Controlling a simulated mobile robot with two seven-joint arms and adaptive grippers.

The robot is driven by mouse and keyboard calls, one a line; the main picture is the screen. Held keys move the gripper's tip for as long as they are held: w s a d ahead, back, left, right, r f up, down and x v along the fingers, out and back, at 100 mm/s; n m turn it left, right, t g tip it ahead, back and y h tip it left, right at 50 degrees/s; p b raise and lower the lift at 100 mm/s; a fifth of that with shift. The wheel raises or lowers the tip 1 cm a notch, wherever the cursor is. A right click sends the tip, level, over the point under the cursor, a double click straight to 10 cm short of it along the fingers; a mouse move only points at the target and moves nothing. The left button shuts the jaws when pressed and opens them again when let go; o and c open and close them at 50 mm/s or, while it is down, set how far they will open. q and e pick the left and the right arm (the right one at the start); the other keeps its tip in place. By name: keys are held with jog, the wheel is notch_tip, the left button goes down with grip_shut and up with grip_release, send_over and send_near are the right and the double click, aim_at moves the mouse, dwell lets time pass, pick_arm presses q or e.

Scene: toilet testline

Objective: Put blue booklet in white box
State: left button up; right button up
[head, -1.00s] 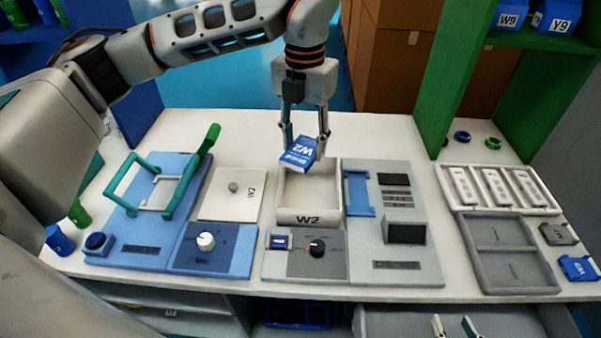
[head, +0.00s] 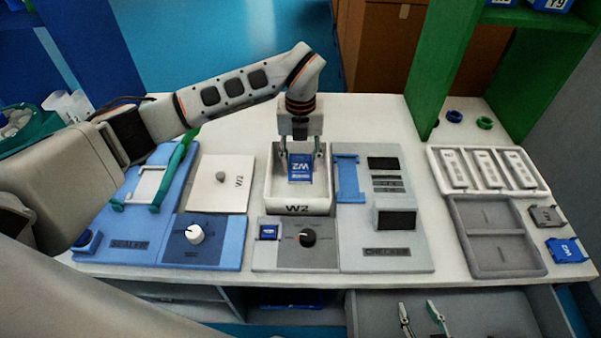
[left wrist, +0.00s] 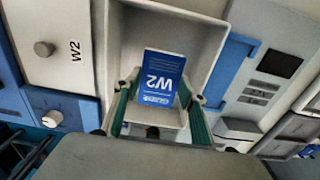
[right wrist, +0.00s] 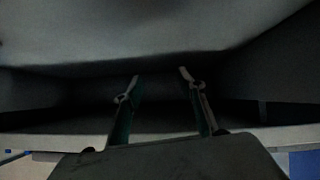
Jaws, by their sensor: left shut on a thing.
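The blue booklet (head: 300,168), marked W2, is inside the walls of the white box (head: 297,207) in the head view. The booklet also shows in the left wrist view (left wrist: 162,78), over the floor of the white box (left wrist: 200,35). My left gripper (head: 301,153) reaches down into the box and is shut on the booklet, one finger at each side. I cannot tell whether the booklet touches the box floor. My right gripper (head: 422,318) is open and empty, low in front of the table at the drawer; its parted fingers also show in the right wrist view (right wrist: 160,85).
The blue sealer (head: 150,215) and a white W2 lid (head: 222,184) lie left of the box. The grey checker (head: 385,230) is right of it. Farther right are a white tray (head: 490,187) and a grey tray (head: 497,270). A grey drawer (head: 480,310) stands open below.

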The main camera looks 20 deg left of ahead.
aim_at(301, 175)
pick_arm(q)
jog(key=shift+f, duration=2.65)
jog(key=shift+f, duration=0.1)
jog(key=o, duration=1.1)
notch_tip(301, 175, up, 11)
jog(key=shift+w+f+b, duration=0.1)
jog(key=shift+b, duration=0.25)
jog(key=shift+r, duration=0.75)
